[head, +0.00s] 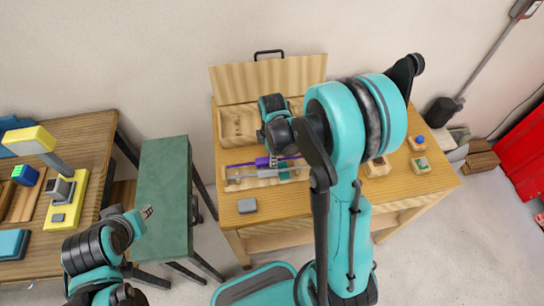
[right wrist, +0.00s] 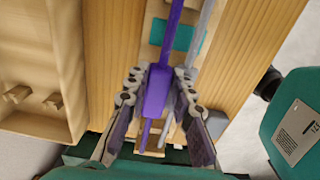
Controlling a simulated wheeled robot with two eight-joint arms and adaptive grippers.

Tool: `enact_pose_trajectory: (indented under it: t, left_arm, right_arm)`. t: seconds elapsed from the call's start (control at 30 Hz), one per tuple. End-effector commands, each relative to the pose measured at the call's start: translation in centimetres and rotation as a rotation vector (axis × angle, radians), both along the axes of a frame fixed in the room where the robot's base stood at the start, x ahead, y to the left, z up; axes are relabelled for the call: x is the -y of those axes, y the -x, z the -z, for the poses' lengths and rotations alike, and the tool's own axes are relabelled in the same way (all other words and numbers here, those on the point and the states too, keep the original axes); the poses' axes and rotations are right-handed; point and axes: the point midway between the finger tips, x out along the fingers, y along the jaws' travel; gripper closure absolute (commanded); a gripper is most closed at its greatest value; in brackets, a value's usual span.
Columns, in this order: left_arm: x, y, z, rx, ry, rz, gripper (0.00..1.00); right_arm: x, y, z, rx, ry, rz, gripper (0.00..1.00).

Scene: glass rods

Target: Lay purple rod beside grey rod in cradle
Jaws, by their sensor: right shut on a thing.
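The purple rod (right wrist: 172,32) runs between the fingers of my right gripper (right wrist: 162,76), which is shut on it. It also shows in the head view (head: 248,164), on the far side of the grey rod. The grey rod (right wrist: 207,28) lies roughly parallel to it, close on the right in the wrist view. Both are over the wooden cradle (head: 234,181), which has a teal patch (right wrist: 190,38). I cannot tell whether the purple rod touches the cradle.
The wooden table (head: 300,205) holds an open wooden box (head: 238,127) behind the cradle and a grey block (head: 247,205) in front. Small wooden blocks with coloured tops (head: 417,142) stand at the right.

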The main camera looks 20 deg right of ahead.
Motion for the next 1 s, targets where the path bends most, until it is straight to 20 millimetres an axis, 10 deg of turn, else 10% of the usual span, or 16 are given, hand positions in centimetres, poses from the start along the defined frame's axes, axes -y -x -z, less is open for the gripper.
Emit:
enact_pose_trajectory:
  t: [1.0]
  left_arm:
    - [0.0,0.0,1.3,0.000,0.000,0.000,0.69]
  right_arm:
    - [-0.1,0.5,1.3,-0.013,-0.003,-0.001,1.00]
